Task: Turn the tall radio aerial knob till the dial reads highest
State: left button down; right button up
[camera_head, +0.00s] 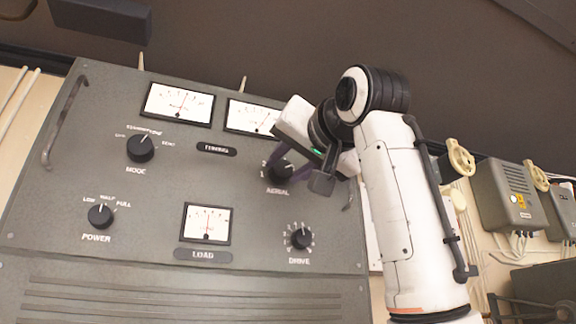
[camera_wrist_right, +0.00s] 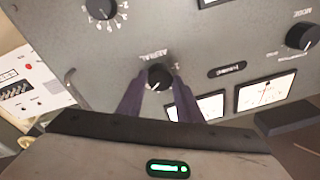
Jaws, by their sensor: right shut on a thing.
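The grey radio panel (camera_head: 150,205) fills the left and middle of the head view. The black aerial knob (camera_head: 281,173) sits at its right side, above the label AERIAL. My right gripper (camera_head: 276,164) is at this knob, its purple fingers on either side of it. In the right wrist view the fingers (camera_wrist_right: 160,90) are shut on the aerial knob (camera_wrist_right: 160,76), which has a white pointer line. The upper right dial (camera_head: 252,116) is partly hidden by my gripper; its red needle shows. Another dial (camera_head: 178,104) is at upper left, its needle near the middle. My left gripper is not in view.
The mode knob (camera_head: 140,148), power knob (camera_head: 100,215), load dial (camera_head: 207,224) and drive knob (camera_head: 300,237) share the panel. A handle (camera_head: 64,122) stands out at its left edge. Grey boxes (camera_head: 505,195) with cables are on the wall at right.

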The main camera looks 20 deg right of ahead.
jog(key=o, duration=1)
jog(key=shift+o, duration=0.2)
jog(key=shift+s, duration=0.1)
jog(key=s+f+b, duration=0.1)
jog(key=s+b, duration=0.2)
jog(key=s, duration=0.7)
jog(key=shift+d+f+b, duration=0.2)
jog(key=shift+d+b, duration=0.1)
